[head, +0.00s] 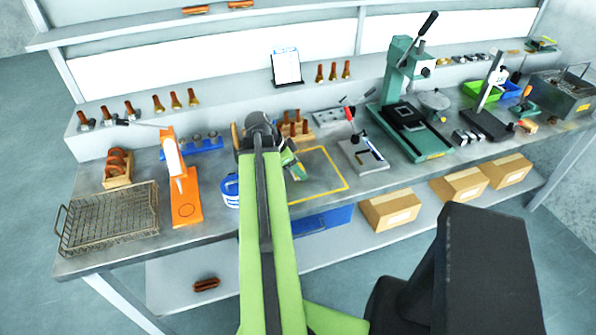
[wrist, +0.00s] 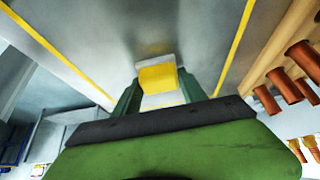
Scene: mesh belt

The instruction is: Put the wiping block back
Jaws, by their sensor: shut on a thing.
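The wiping block (wrist: 158,77), yellow with a pale grey-white edge, is held between the two dark green fingers of my gripper (wrist: 160,92) in the wrist view. In the head view my gripper (head: 293,165) is over the workbench, at the left part of a yellow-outlined rectangle (head: 328,190). I cannot make out the block in the head view, as my arm and gripper hide it. In the wrist view, yellow lines run on both sides of the block over bare grey bench top. I cannot tell whether the block touches the bench.
A wooden rack with copper-coloured pieces (head: 295,130) stands just behind my gripper. A blue-and-white tub (head: 230,190) and an orange stand (head: 186,195) are to the left. A small press with a red-knobbed lever (head: 362,154) and a green press (head: 410,125) are to the right.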

